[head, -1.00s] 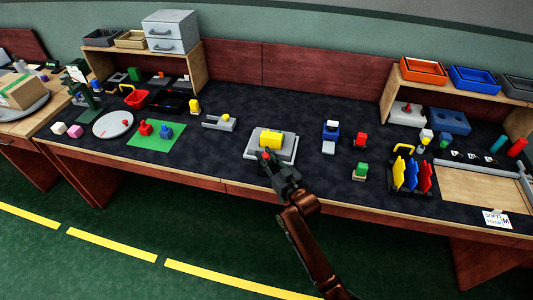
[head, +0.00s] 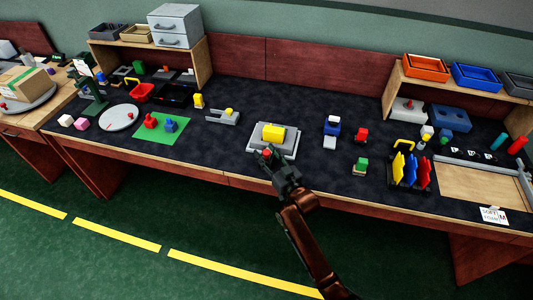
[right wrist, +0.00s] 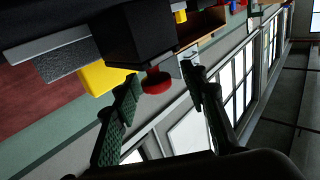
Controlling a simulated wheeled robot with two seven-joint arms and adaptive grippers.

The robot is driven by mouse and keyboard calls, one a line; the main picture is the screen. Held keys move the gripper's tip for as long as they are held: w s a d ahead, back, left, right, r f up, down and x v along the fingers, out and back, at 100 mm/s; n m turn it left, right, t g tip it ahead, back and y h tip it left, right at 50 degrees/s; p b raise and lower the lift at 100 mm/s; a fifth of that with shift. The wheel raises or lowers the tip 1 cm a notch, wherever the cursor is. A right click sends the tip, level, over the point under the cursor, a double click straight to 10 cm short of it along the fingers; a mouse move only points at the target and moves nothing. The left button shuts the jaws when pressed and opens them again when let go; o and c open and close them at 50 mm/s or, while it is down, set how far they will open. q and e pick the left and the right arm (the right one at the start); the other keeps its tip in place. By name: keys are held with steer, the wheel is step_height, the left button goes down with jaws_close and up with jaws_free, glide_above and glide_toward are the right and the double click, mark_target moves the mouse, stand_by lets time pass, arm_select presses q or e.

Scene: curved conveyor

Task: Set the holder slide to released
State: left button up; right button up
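A grey holder (head: 259,146) with a yellow block (head: 273,133) on top sits on the dark bench mat near the front middle. A small red knob (head: 267,152) shows at its front side. In the right wrist view the red knob (right wrist: 157,82) sticks out of a dark block, with the yellow block (right wrist: 103,79) behind. My right gripper (head: 273,160) is at the holder's front. In the wrist view its fingers (right wrist: 162,98) are apart, with the knob between or just beyond their tips; contact cannot be told. My left gripper is not in view.
A grey forked fixture (head: 223,117) stands left of the holder. A rack with coloured plates (head: 410,172) is farther right. The mat beside the holder is clear.

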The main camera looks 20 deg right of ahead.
steer(key=v, duration=1.2)
stand_by(0.4)
